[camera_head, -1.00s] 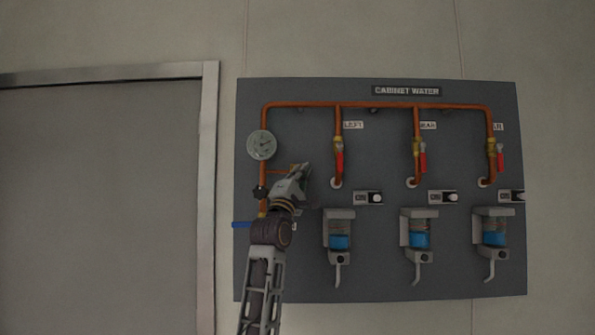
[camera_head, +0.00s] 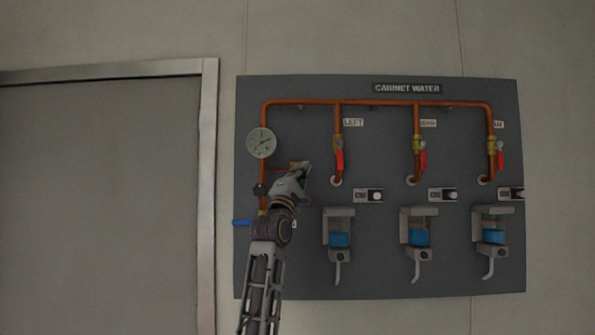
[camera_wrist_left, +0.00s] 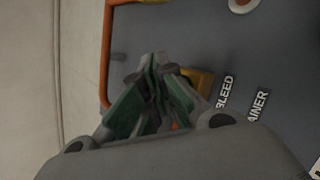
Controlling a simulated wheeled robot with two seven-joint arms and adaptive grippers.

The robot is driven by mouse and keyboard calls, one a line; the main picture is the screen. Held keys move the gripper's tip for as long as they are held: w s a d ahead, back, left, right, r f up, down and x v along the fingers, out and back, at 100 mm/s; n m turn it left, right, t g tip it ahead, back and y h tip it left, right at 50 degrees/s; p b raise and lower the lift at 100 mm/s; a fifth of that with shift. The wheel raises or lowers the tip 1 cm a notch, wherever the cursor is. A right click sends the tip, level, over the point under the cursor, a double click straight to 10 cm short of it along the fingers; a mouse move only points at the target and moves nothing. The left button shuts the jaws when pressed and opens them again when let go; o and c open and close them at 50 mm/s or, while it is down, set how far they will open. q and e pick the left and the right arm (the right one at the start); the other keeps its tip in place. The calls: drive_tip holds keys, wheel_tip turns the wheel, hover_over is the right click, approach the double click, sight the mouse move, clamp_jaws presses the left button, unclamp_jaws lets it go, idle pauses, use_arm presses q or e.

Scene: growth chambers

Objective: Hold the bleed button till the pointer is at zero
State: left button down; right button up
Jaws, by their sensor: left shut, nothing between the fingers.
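My left gripper (camera_head: 305,169) is shut and empty, with its fingertips in front of the panel just right of the pressure gauge. The round pale gauge (camera_head: 261,143) has a dark pointer too small to read exactly. A brass fitting (camera_head: 294,165) on the short copper branch shows just behind the fingers. In the left wrist view, the shut fingertips (camera_wrist_left: 155,62) are over the brass block (camera_wrist_left: 203,80) next to the BLEED label (camera_wrist_left: 225,92). The bleed button itself is hidden behind the fingers, so I cannot tell whether they press it. My right gripper is not in view.
The grey panel (camera_head: 380,275) carries copper pipe, red-handled valves (camera_head: 340,160), small switches (camera_head: 376,196) and blue-filled bowls (camera_head: 339,240) to the right. A blue handle (camera_head: 242,223) is left of my arm. A door frame (camera_head: 208,180) stands further left.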

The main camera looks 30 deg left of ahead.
use_arm(q)
drive_tip(key=shift+w+a+p, duration=0.4)
drive_tip(key=shift+w, duration=0.3)
idle(2.8)
drive_tip(key=shift+s+d, duration=0.15)
drive_tip(key=shift+s, duration=0.1)
drive_tip(key=shift+s+d, duration=0.25)
drive_tip(key=shift+s, duration=0.15)
drive_tip(key=shift+s, duration=0.1)
idle(0.3)
drive_tip(key=shift+s+d+b, duration=0.2)
drive_tip(key=shift+s+d, duration=0.25)
drive_tip(key=shift+s, duration=0.25)
drive_tip(key=shift+s+d+b, duration=0.2)
drive_tip(key=shift+s+d, duration=0.2)
drive_tip(key=shift+s, duration=0.25)
drive_tip(key=shift+s+d+b, duration=0.2)
drive_tip(key=shift+s+d, duration=0.25)
drive_tip(key=shift+s, duration=0.25)
